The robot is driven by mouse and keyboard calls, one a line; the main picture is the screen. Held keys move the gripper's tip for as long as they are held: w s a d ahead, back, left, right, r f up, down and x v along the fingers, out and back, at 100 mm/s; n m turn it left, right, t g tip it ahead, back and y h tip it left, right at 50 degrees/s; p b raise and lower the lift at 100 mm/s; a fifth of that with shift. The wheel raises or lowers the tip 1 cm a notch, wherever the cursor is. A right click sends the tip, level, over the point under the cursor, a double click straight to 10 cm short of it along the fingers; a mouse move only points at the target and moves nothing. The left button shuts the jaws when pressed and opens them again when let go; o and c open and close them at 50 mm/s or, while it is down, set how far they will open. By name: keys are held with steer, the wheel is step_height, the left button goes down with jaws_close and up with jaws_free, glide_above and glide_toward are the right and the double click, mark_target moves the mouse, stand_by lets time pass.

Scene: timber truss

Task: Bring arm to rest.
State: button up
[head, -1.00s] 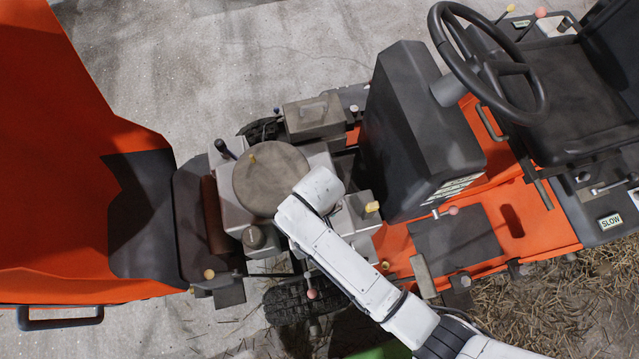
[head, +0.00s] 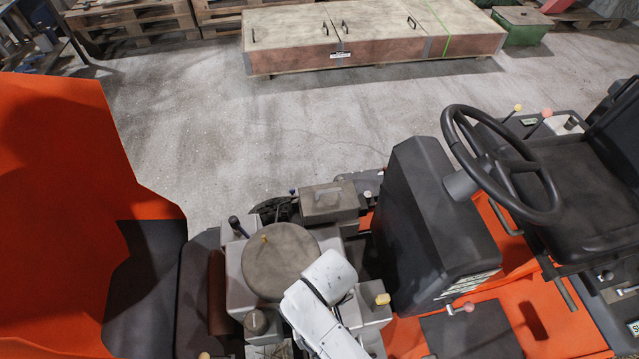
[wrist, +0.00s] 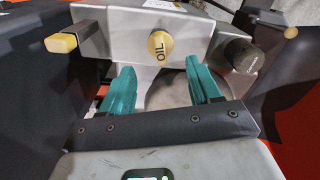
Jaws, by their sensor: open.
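My gripper (wrist: 160,66) is open in the wrist view, with its two teal fingers apart and nothing visible between them. A yellow cap marked OIL (wrist: 160,45) on the grey engine housing (wrist: 125,30) shows just beyond the fingertips; I cannot tell whether they touch anything. My white arm reaches in from the bottom of the head view, ending over the engine part beside a round brown-grey cover (head: 277,262). The gripper itself is hidden there.
An orange hood (head: 65,190) stands up on the left. A dark console (head: 430,215), steering wheel (head: 500,165) and seat (head: 590,185) are on the right. Low wooden crates (head: 375,35) lie at the back, with bare concrete floor (head: 260,125) in between.

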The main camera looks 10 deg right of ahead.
steer(key=s+d+r+m+b, duration=0.2)
steer(key=s+d, duration=0.4)
steer(key=d, duration=0.4)
steer(key=s+d+r+m+t+b, duration=0.1)
steer(key=s+d+r+m+b, duration=0.1)
steer(key=s+d, duration=0.5)
steer(key=d+b, duration=0.1)
steer(key=d, duration=0.3)
steer(key=shift+s+d+r, duration=0.2)
steer(key=shift+s+d, duration=0.05)
steer(key=shift+s, duration=0.05)
stand_by(0.4)
